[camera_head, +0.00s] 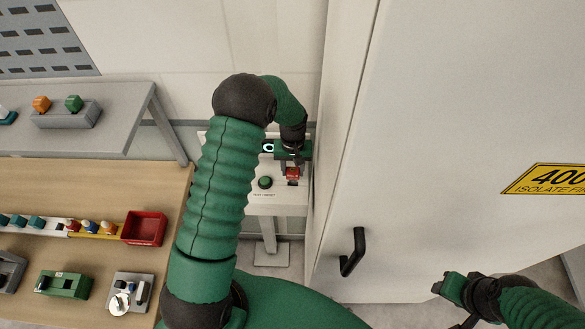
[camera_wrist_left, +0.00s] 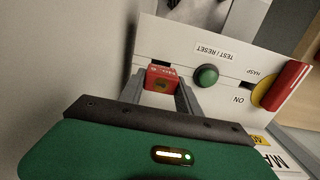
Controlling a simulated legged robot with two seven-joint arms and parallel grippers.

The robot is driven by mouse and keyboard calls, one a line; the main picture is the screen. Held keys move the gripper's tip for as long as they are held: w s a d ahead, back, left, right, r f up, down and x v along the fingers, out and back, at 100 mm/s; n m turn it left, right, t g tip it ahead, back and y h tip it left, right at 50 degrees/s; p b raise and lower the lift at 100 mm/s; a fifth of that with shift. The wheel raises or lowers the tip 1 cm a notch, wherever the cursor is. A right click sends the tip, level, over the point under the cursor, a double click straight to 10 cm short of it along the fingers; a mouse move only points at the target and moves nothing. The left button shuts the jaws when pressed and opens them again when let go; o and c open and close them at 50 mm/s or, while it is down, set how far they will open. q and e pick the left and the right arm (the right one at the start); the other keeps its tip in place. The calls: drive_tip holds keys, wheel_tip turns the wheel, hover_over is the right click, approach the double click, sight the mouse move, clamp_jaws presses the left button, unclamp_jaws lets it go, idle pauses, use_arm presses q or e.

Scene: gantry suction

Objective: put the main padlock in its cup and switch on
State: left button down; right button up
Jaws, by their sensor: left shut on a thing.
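My left gripper (camera_head: 291,167) is shut on a small red block-like thing, the padlock (camera_head: 292,175), in front of the white panel (camera_head: 277,200). In the left wrist view the red padlock (camera_wrist_left: 160,76) sits between the fingertips, close to the panel face; I cannot tell whether it touches it. To its right are a green TEST / RESET button (camera_wrist_left: 206,76) and a red switch handle (camera_wrist_left: 286,86) on a yellow disc, near the words ON and HASP. My right gripper (camera_head: 450,287) is at the lower right, away from everything; its jaws are unclear. I cannot identify the padlock's cup.
A tall white cabinet (camera_head: 440,130) with a black handle (camera_head: 353,252) stands right of the panel. A wooden bench (camera_head: 100,190) at left holds a red tray (camera_head: 145,228), a row of coloured pieces and small devices. A grey shelf (camera_head: 110,125) stands behind.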

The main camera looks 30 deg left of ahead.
sight(293, 176)
use_arm(q)
drive_tip(key=shift+d+f, duration=0.1)
drive_tip(key=shift+f, duration=0.1)
drive_tip(key=shift+f+b, duration=1.6)
drive_tip(key=shift+f, duration=0.4)
drive_tip(key=c, duration=0.8)
unclamp_jaws()
drive_tip(key=shift+o, duration=0.2)
wheel_tip(293, 176, up, 17)
drive_tip(key=b, duration=0.4)
drive_tip(key=shift+w, duration=0.2)
drive_tip(key=shift+f, duration=0.1)
